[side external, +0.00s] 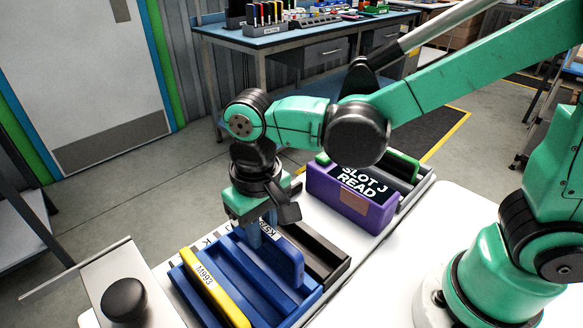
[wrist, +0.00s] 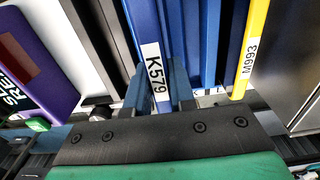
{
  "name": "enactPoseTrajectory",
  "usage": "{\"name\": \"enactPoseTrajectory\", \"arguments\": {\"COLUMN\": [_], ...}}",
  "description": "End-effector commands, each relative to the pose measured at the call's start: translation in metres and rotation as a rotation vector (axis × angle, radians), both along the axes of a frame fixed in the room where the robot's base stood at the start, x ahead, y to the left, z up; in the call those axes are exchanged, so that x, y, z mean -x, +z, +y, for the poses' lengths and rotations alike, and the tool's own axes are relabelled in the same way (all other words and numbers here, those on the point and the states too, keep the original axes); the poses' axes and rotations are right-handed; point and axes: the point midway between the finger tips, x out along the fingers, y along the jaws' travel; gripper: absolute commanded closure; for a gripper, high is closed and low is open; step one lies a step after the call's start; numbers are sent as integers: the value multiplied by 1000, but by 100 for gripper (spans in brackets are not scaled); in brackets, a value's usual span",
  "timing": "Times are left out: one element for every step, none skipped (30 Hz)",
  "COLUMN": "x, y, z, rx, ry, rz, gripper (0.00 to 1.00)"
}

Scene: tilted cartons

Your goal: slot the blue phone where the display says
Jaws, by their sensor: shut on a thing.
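My gripper (side external: 262,232) points down over the blue carton (side external: 238,273) and is shut on the blue phone (side external: 287,260). The phone stands on edge at the carton's right side, close to the black carton. Its white label reads K579 in the wrist view (wrist: 150,25), where my fingers (wrist: 157,88) sit on either side of it. I cannot tell whether its lower edge rests in a slot. The purple display (side external: 330,191) reads "SLOT J" and "READ".
A yellow phone (side external: 213,288) labelled M993 stands at the blue carton's left side. A black carton (side external: 325,257) adjoins it on the right. A grey carton (side external: 414,183) with a green item (side external: 405,163) is behind the display. White table (side external: 455,215) is clear at right.

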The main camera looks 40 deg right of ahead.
Motion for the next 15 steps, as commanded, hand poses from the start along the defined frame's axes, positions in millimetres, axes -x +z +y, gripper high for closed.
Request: {"name": "enactPoseTrajectory", "arguments": {"x": [0,0,0,0,0,0,0,0,0,-1,-1,0,0,0,0], "y": [-4,-6,-9,-12,-14,-17,-19,-21,-23,-25,-27,-29,-30,-31,-32], "z": [0,0,0,0,0,0,0,0,0,0,0,0,0,0,0], "rx": [0,0,0,0,0,0,0,0,0,0,0,0,0,0,0], "ry": [0,0,0,0,0,0,0,0,0,0,0,0,1,0,1], "rz": [0,0,0,0,0,0,0,0,0,0,0,0,0,0,0], "gripper": [100,100,100,100,100,100,100,100,100,100,100,100,100,100,100]}}
